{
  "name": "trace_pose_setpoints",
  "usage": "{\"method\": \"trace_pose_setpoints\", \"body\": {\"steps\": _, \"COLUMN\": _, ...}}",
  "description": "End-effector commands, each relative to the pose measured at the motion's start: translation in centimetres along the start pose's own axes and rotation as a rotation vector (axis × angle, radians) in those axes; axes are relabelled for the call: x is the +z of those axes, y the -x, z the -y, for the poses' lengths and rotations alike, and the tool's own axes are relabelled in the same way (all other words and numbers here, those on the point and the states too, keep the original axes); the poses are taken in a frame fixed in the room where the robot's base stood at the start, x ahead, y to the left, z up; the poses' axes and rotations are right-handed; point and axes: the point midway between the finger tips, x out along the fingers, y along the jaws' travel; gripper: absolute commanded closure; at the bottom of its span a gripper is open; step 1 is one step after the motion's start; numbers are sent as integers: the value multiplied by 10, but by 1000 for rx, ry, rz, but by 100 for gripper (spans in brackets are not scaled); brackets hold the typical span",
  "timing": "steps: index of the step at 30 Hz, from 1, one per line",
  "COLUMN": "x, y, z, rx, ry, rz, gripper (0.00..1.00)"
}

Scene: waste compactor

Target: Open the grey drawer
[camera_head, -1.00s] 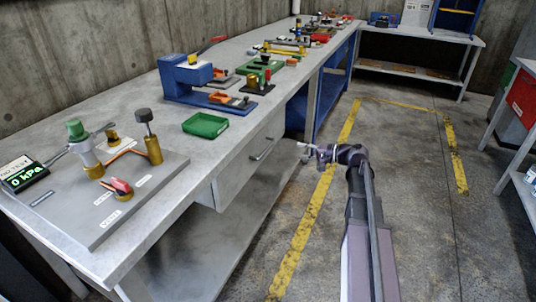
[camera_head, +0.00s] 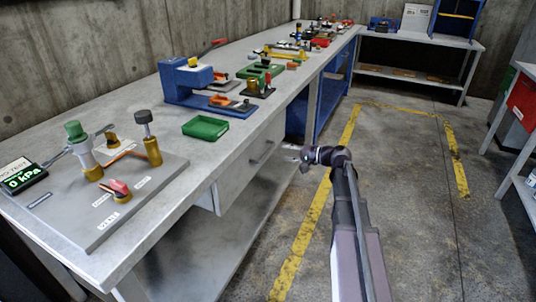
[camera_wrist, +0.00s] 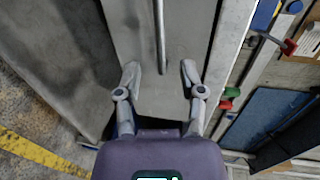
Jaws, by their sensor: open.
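The grey drawer (camera_head: 236,184) sits under the grey bench top and looks shut. Its bar handle (camera_head: 262,153) is on the front face. In the wrist view the drawer front (camera_wrist: 190,40) fills the upper middle, and the handle (camera_wrist: 161,38) runs up and down. My gripper (camera_wrist: 160,76) is open and empty. Its two fingers are spread either side of the handle's line, with the handle's near end between or just beyond the tips. I cannot tell the exact depth gap. In the head view my gripper (camera_head: 289,153) is just right of the handle.
The bench top (camera_head: 150,185) above holds a green tray (camera_head: 205,127), a blue press (camera_head: 185,80) and a gauge plate (camera_head: 130,205). A lower shelf (camera_head: 195,255) runs beneath the drawer. The floor aisle with yellow lines (camera_head: 310,225) is clear.

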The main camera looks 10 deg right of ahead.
Motion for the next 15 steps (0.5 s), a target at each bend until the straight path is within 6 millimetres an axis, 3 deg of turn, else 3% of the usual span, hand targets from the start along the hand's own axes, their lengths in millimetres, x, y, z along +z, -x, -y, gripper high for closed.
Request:
{"method": "trace_pose_setpoints", "body": {"steps": 9, "x": -1, "y": -50, "z": -1, "rx": 0, "ry": 1, "rz": 2, "gripper": 49}}
{"method": "trace_pose_setpoints", "body": {"steps": 15, "x": -1, "y": -71, "z": -1, "rx": 0, "ry": 1, "rz": 1, "gripper": 49}}
